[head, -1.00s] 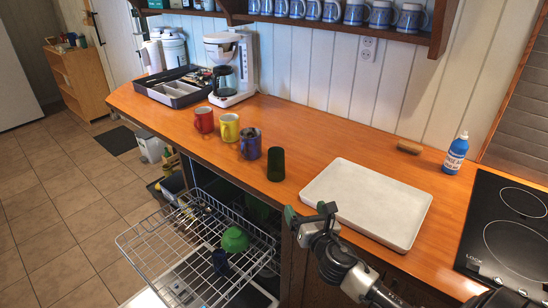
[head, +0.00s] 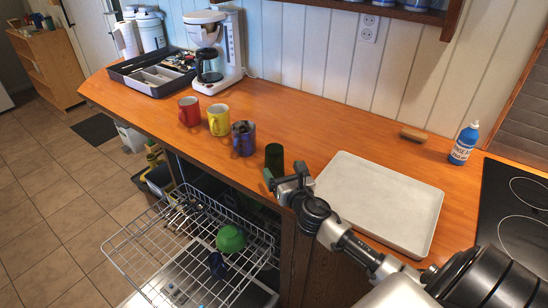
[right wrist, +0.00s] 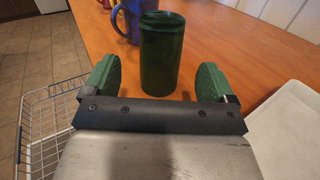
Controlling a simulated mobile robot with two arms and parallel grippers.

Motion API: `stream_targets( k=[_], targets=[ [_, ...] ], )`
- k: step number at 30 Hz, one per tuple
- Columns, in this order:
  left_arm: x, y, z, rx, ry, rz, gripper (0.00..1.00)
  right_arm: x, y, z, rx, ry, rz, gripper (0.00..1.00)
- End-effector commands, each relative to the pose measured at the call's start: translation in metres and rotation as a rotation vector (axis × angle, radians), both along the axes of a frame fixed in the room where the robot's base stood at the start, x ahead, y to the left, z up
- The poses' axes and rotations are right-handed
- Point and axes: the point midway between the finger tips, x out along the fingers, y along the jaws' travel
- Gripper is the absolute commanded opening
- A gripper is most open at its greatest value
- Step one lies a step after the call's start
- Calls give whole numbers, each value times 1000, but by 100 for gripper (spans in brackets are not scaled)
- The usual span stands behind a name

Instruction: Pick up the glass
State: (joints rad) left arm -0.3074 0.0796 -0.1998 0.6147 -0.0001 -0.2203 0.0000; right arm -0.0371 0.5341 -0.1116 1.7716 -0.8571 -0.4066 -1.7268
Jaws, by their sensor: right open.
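The glass (head: 274,157) is a dark green cylinder standing upright on the orange wooden counter, near its front edge. In the right wrist view the glass (right wrist: 162,55) is straight ahead, between the lines of my two green fingertips. My right gripper (head: 286,178) is open, just in front of the glass at the counter's edge; its fingers show on both sides of the glass in the right wrist view (right wrist: 155,82). Whether the fingertips reach beside the glass is hard to tell. My left gripper is not in view.
A blue mug (head: 243,138) stands left of the glass, with a yellow mug (head: 218,119) and red mug (head: 189,111) beyond. A white tray (head: 425,213) lies to the right. Below is an open dishwasher rack (head: 130,248) with a green bowl (head: 230,238).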

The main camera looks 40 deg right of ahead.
Motion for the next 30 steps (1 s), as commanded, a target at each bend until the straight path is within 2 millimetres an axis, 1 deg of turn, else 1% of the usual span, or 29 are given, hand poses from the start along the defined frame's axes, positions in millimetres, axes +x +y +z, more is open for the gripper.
stream_targets(
  k=[1, 4, 7, 12, 15, 19, 25, 26, 30],
  targets=[
    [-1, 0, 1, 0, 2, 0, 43, 6, -1, 1, 0, -1, 0, 86],
    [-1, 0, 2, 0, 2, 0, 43, 12, -2, 1, 0, 0, 1, 86],
    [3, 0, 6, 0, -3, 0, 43, 19, -4, 5, 0, -1, 0, 86],
    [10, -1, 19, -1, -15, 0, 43, 44, -11, 18, 2, -1, -1, 86],
    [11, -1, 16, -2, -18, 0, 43, 55, -13, 13, 3, -1, -1, 86],
    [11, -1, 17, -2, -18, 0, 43, 62, -15, 13, 1, 0, 1, 86],
    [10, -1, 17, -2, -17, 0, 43, 62, -15, 13, 0, 0, 1, 86],
    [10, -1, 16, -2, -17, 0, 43, 62, -15, 13, 0, 0, 1, 85],
    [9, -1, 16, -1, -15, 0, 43, 62, -15, 13, 0, 0, 1, 63]
  ],
)
